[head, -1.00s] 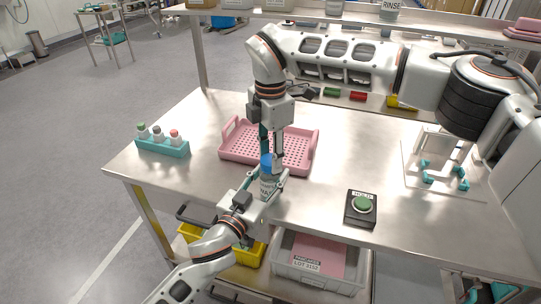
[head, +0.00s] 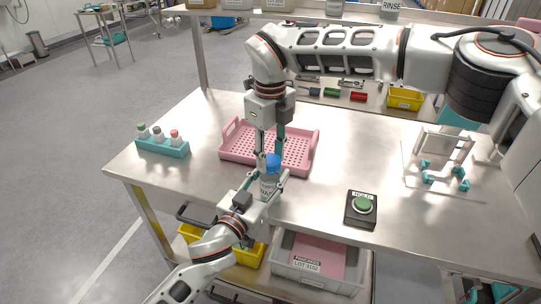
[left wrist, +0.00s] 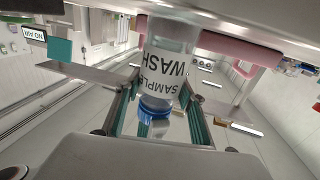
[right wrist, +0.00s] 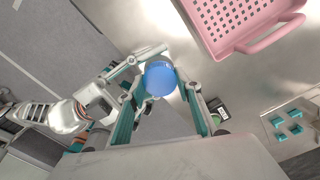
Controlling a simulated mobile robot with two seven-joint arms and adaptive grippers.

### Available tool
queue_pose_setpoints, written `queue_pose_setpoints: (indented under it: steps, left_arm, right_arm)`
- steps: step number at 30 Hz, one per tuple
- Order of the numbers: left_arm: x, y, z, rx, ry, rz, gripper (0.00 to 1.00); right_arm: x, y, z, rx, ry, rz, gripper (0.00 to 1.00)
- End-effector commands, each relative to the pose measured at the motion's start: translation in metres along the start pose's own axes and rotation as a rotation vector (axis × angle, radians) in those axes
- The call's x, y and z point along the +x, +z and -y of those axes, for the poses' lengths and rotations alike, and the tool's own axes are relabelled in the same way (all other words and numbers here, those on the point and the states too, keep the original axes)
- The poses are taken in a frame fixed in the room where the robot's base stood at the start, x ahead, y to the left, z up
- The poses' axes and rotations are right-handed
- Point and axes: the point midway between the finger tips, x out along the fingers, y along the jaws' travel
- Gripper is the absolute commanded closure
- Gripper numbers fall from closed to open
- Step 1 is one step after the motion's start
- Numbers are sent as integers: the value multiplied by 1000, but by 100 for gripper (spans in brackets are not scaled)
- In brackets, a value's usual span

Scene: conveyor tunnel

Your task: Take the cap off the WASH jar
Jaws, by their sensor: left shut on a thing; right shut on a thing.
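The WASH jar (head: 267,186) is upright at the front of the bench. Its label also shows upside down in the left wrist view (left wrist: 172,66). My left gripper (head: 270,180) is shut on the jar body, coming from the front. The blue cap (head: 273,162) is at the top of the jar, and it also shows in the right wrist view (right wrist: 160,78). My right gripper (head: 270,156) points down from above with its fingers on both sides of the cap, shut on it. I cannot tell whether the cap is loose from the jar.
A pink perforated tray (head: 236,155) lies just behind the jar. A teal rack (head: 163,148) with small bottles stands at the left. A HOLD box with a green button (head: 361,208) stands to the right, and a clear fixture (head: 440,160) farther right.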

Motion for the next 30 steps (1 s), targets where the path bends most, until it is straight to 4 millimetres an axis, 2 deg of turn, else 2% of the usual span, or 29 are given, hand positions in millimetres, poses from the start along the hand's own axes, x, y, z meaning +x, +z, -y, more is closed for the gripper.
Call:
queue_pose_setpoints:
  steps: [21,27,30]
  left_arm:
    - [0,1,0,-1,0,2,100]
    - [0,1,0,-1,0,2,100]
    - [0,1,0,-1,-1,2,100]
  right_arm:
    - [0,-1,-1,-1297,2,-1,92]
    - [-1,-1,-1,-1580,3,1,92]
    - [-1,-1,-1,-1650,3,1,92]
